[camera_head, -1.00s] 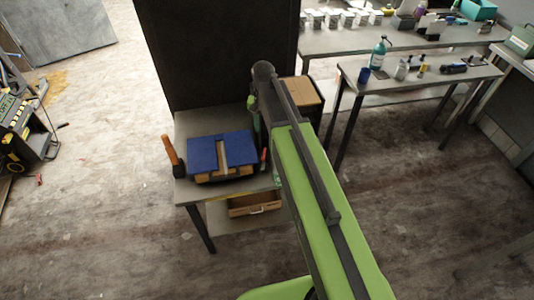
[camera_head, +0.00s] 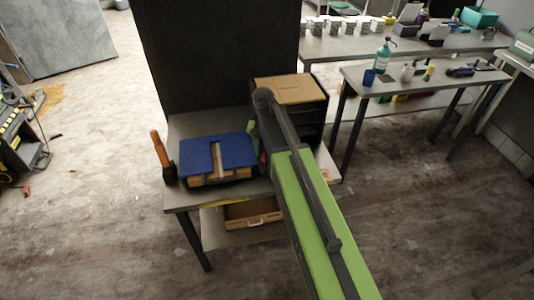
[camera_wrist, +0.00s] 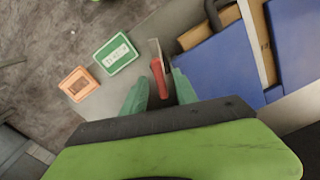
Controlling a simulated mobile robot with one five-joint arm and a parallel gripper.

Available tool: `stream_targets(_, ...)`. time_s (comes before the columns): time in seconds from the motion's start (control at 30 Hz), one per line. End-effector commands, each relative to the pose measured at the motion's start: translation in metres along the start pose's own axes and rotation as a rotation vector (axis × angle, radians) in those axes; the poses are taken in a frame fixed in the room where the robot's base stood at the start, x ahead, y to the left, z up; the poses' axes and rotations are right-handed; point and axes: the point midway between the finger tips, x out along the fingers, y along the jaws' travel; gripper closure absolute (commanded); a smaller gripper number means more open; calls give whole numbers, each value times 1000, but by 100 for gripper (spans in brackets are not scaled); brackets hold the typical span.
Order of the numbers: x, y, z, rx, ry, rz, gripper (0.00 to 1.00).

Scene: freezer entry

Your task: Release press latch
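The press appears to be the blue-topped block (camera_head: 218,155) with wooden parts on the grey side table. Its blue top and wood also show at the right of the wrist view (camera_wrist: 225,67). A red handle with a metal strip (camera_wrist: 158,72), perhaps the latch, lies beside it. My gripper (camera_wrist: 161,86) is open, with its two teal fingers on either side of the red handle. I cannot tell whether they touch it. In the head view my arm hides most of the gripper, at the right of the press.
An orange-handled tool (camera_head: 158,146) stands left of the press. Green (camera_wrist: 116,54) and orange (camera_wrist: 79,84) labelled boxes lie near the gripper. A dark cabinet with a wooden top (camera_head: 290,88) stands behind. A tall dark panel (camera_head: 215,55) rises at the back.

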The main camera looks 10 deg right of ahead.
Motion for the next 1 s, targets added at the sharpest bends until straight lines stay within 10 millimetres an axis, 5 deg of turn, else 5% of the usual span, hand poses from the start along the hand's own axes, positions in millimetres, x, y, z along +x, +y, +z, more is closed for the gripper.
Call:
stream_targets(0.3, 0, 0, 0, 0, 0, 0, 100)
stream_targets(0.6, 0, 0, 0, -23, 0, 0, 100)
stream_targets(1.0, 0, 0, 0, -378, 0, 0, 100)
